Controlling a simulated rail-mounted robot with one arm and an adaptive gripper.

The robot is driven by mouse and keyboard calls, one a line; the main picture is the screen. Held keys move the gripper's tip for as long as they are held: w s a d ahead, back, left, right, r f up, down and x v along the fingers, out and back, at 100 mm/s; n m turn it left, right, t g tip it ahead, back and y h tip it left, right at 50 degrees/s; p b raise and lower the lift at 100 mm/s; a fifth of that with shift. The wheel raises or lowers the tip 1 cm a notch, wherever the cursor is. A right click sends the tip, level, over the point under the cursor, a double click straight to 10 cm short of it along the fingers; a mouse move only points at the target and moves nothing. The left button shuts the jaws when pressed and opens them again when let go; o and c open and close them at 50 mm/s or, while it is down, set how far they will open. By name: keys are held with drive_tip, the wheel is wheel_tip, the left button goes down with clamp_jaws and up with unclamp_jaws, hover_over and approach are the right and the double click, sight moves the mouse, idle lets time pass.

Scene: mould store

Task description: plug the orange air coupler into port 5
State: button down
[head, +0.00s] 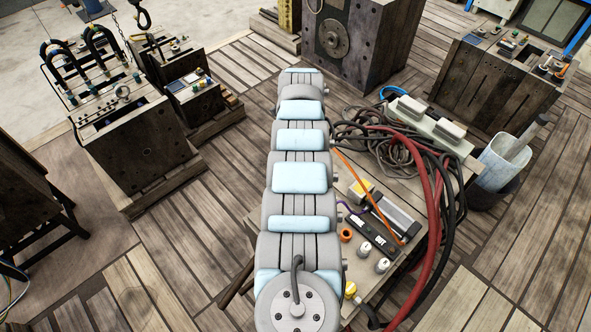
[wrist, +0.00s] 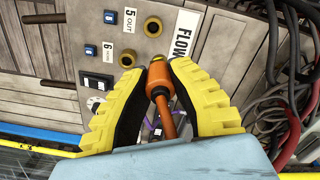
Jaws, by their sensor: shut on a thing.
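My gripper (wrist: 160,67) is shut on the orange air coupler (wrist: 160,80), seen in the wrist view. The coupler's brass tip points up the picture, toward a panel, and its orange hose trails back between the yellow fingers. A label reading 5 OUT (wrist: 130,20) is on the panel, with a round brass fitting (wrist: 153,27) beside it. Another brass fitting (wrist: 127,59) lies below. The coupler tip appears just short of the upper fitting; depth is hard to tell. In the head view my arm hides the gripper and coupler.
Red and grey hoses (wrist: 295,100) hang at the right. In the head view, a low table (head: 400,278) holds small tools, and red and black hoses (head: 432,225) cross its right side. Dark mould blocks (head: 140,145) stand around.

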drive_tip(key=shift+f+m+b, duration=0.35)
drive_tip(key=shift+f+m, duration=0.25)
drive_tip(key=shift+f, duration=0.4)
drive_tip(key=shift+s+a+f+m+b, duration=0.15)
drive_tip(key=shift+f+m+b, duration=0.5)
drive_tip(key=shift+f+b, duration=0.95)
drive_tip(key=shift+s+a+f+m+b, duration=0.15)
drive_tip(key=shift+f+m+b, duration=0.7)
drive_tip(key=shift+f, duration=1.3)
drive_tip(key=shift+s+a+f+m+b, duration=0.15)
drive_tip(key=shift+f+m+b, duration=0.35)
drive_tip(key=shift+f+b, duration=1.15)
